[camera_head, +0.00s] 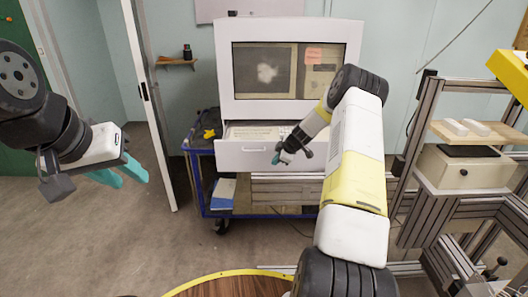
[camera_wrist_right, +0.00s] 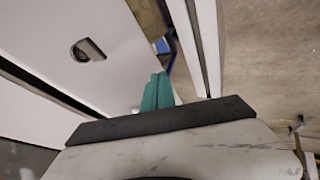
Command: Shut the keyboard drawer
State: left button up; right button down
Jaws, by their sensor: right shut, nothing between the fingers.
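The keyboard drawer (camera_head: 243,160) is a white drawer below a white cabinet with a screen. It stands out from the cabinet, and a keyboard (camera_head: 252,133) shows inside it. A small handle (camera_head: 255,149) sits on its front, and a handle also shows on a white panel in the right wrist view (camera_wrist_right: 88,50). My right gripper (camera_head: 279,158) is at the right part of the drawer front, its teal fingers shut together with nothing between them (camera_wrist_right: 158,92). Whether they touch the drawer I cannot tell. My left gripper (camera_head: 128,174) is open and empty, well left of the drawer.
The cabinet (camera_head: 289,110) stands on a blue cart (camera_head: 205,150) with items on its lower shelf. A metal-profile frame (camera_head: 412,150) with a beige box (camera_head: 458,173) stands at the right. A white door edge (camera_head: 150,110) is at the left. A round wooden table (camera_head: 235,286) is in front.

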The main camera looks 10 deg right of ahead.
jog(key=shift+w+d+f, duration=0.15)
jog(key=shift+w+f, duration=0.05)
jog(key=shift+w, duration=0.9)
jog(key=shift+w+d+f, duration=0.15)
jog(key=shift+w, duration=0.95)
